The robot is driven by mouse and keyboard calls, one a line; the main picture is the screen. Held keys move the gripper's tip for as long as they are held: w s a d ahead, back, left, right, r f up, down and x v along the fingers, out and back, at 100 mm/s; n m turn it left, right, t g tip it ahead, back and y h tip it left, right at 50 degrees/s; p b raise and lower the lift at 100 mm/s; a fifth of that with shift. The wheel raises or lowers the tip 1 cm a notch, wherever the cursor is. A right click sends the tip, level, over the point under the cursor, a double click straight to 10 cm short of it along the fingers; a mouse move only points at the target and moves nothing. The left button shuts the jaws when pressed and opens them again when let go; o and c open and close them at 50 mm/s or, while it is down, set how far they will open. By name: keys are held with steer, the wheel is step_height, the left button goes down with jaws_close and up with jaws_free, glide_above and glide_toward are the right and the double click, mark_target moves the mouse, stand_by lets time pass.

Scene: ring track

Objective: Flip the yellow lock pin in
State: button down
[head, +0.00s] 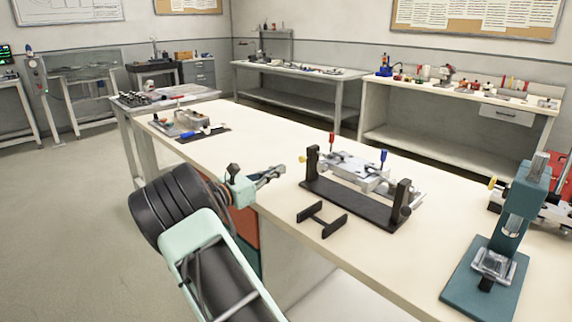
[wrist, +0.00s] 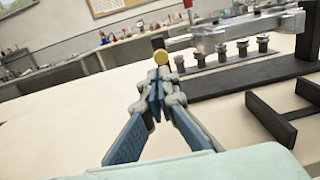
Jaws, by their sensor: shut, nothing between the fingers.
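The yellow lock pin (head: 301,158) sticks out at the left post of a black fixture (head: 346,203) on the workbench. Its round yellow knob also shows in the wrist view (wrist: 160,57), just beyond my fingertips. My gripper (head: 279,171) is shut and empty, left of the pin and over the bench's front edge. In the head view a small gap shows between fingertips and knob. The wrist view also shows my gripper (wrist: 159,84), its fingers together and in line with the knob; whether they touch cannot be told there. The fixture carries a silver metal part (head: 358,174).
A black H-shaped stand (head: 322,219) lies in front of the fixture. A red-topped pin (head: 331,142) and a blue-topped pin (head: 383,157) rise from the metal part. A teal press (head: 495,255) stands at right.

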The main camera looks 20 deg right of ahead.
steer(key=v, duration=0.7)
steer(key=shift+p, duration=0.45)
